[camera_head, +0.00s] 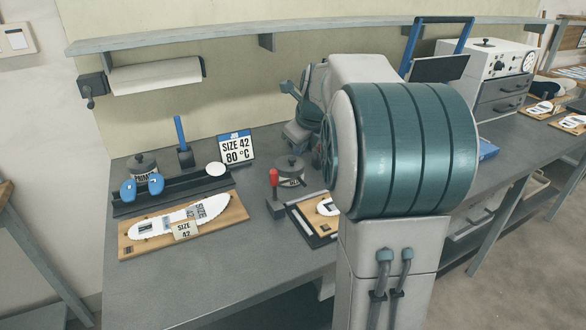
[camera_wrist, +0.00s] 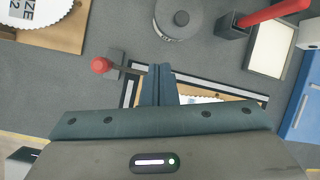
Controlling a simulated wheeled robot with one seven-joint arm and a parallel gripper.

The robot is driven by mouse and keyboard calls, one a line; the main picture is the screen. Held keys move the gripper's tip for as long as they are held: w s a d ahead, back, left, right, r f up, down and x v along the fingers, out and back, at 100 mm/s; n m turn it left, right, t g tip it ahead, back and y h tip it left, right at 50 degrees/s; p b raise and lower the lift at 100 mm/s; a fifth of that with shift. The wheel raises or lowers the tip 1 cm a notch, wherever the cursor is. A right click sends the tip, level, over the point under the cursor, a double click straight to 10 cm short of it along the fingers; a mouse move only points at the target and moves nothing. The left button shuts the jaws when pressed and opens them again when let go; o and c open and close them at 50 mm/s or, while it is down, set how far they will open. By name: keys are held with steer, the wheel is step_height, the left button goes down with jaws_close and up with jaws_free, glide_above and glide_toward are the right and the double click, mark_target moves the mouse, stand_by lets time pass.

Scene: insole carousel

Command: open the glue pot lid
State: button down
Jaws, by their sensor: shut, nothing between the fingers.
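In the wrist view the round lid (camera_wrist: 181,16) is at the top edge, partly cut off. My gripper (camera_wrist: 161,68) shows in the wrist view with its fingers together and empty. The fingertips are apart from the pot, below it in the picture.
A red-knobbed lever (camera_head: 274,180) stands just left of the pot. A framed board (camera_head: 308,226) with an insole lies in front. Left are a primer pot (camera_head: 143,165) and a wooden insole board (camera_head: 240,210). A size sign (camera_head: 237,148) stands behind.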

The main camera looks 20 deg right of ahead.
mark_target(295, 168)
steer(key=w+d+f+m, duration=0.1)
steer(key=w+f, duration=0.1)
steer(key=f, duration=0.1)
steer(key=w+f+m, duration=0.1)
steer(key=w+f, duration=0.1)
steer(key=f, duration=0.1)
steer(key=w+d+f+m+b, duration=0.1)
steer(key=w+f, duration=0.1)
steer(key=f, duration=0.1)
steer(key=shift+w+d+f, duration=0.35)
steer(key=shift+w+f, duration=0.05)
steer(key=shift+r+p, duration=0.25)
steer(key=shift+p, duration=0.2)
steer(key=shift+r+p, duration=0.15)
steer(key=shift+p, duration=0.2)
steer(key=shift+w, duration=0.1)
